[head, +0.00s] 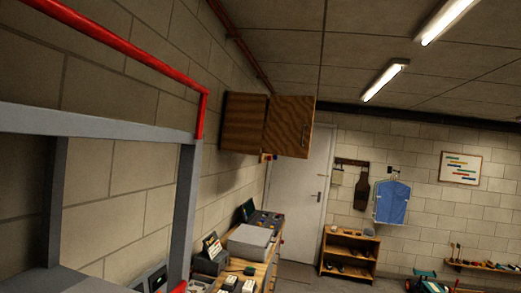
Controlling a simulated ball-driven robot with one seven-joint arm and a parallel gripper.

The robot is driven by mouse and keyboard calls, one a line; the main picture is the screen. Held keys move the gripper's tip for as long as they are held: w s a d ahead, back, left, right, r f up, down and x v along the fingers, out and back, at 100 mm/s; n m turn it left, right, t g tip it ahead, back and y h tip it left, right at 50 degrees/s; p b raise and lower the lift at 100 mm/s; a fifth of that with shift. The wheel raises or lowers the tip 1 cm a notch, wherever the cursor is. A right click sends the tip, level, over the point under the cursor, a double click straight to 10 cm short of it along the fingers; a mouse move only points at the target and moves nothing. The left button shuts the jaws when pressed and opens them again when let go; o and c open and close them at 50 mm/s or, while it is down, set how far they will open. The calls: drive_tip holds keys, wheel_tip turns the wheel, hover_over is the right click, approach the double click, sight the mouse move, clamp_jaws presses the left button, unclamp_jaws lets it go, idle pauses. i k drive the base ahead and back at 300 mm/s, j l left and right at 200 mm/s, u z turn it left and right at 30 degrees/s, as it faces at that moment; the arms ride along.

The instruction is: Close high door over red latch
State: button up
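A brown wooden wall cabinet (244,122) hangs high on the left wall, some distance ahead. Its wooden door (289,126), with a slim vertical handle near the right edge, stands out from the wall and looks open. The inside of the cabinet cannot be made out. A small reddish item (267,157) shows just below the cabinet; I cannot tell whether it is the red latch. My gripper is not in view.
A grey frame (188,215) stands close on the left, with a red pipe (110,40) above it. A workbench (262,272) with boxes and devices runs below the cabinet. A white room door (300,195) and low wooden shelf (349,255) stand farther back.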

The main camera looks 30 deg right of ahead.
sight(289, 129)
drive_tip(key=i+l, duration=0.9)
drive_tip(key=l, duration=0.25)
drive_tip(key=i+l, duration=0.4)
drive_tip(key=l, duration=0.15)
drive_tip(key=i+u, duration=0.05)
